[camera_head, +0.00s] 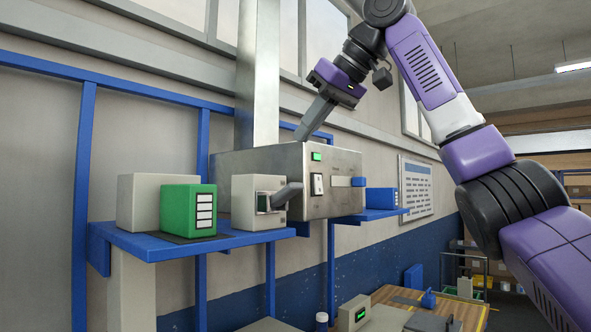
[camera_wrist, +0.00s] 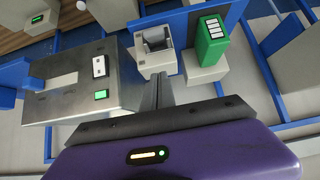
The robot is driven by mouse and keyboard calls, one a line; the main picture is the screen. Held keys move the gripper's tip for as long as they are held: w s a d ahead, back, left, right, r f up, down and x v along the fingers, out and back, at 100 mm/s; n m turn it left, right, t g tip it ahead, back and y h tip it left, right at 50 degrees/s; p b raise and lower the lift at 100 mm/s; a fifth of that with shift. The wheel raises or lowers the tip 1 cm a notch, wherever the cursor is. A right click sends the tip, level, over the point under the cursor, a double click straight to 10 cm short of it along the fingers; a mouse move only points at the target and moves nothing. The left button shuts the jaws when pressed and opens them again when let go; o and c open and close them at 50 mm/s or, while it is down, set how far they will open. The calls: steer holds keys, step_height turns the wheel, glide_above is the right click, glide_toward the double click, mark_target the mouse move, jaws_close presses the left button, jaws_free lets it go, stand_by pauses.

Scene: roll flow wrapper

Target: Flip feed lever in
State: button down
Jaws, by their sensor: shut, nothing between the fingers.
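A brushed-metal machine box (camera_head: 285,165) stands against the wall, with a green lit button (camera_head: 316,156), a white rocker switch (camera_head: 317,185) and a pale bar-shaped lever (camera_head: 341,181) with a blue end (camera_head: 360,182). A small grey unit (camera_head: 243,200) beside it has a dark grey arm (camera_head: 288,196) sticking out. No label tells which one is the feed lever. My gripper (camera_head: 304,135) is shut and empty, pointing down at the machine's top edge; contact cannot be told. In the wrist view my gripper (camera_wrist: 163,78) lies beside the machine box (camera_wrist: 75,98) and below the grey unit (camera_wrist: 155,62).
A green box (camera_head: 188,210) and a pale block (camera_head: 143,203) sit on the blue shelf (camera_head: 190,243) at left. A blue box (camera_head: 382,198) stands right of the machine. A wooden table (camera_head: 400,297) is below. Open air lies before the machine's front.

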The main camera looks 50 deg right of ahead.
steer(key=p, duration=0.2)
glide_above(296, 183)
steer(key=w, duration=0.3)
steer(key=f, duration=0.4)
steer(key=shift+s+d+f, duration=0.1)
steer(key=shift+d+f, duration=0.2)
steer(key=shift+f, duration=0.05)
steer(key=shift+s+f+b, duration=0.3)
steer(key=shift+s+f, duration=0.4)
steer(key=shift+f, duration=0.2)
steer(key=shift+s+f, duration=0.4)
steer(key=shift+f, duration=0.4)
steer(key=shift+f, duration=0.15)
steer(key=shift+s+f+t+b, duration=0.1)
steer(key=shift+f+t+b, duration=0.05)
steer(key=shift+t+b, duration=0.35)
steer(key=shift+s+b, duration=0.1)
steer(key=shift+b, duration=0.2)
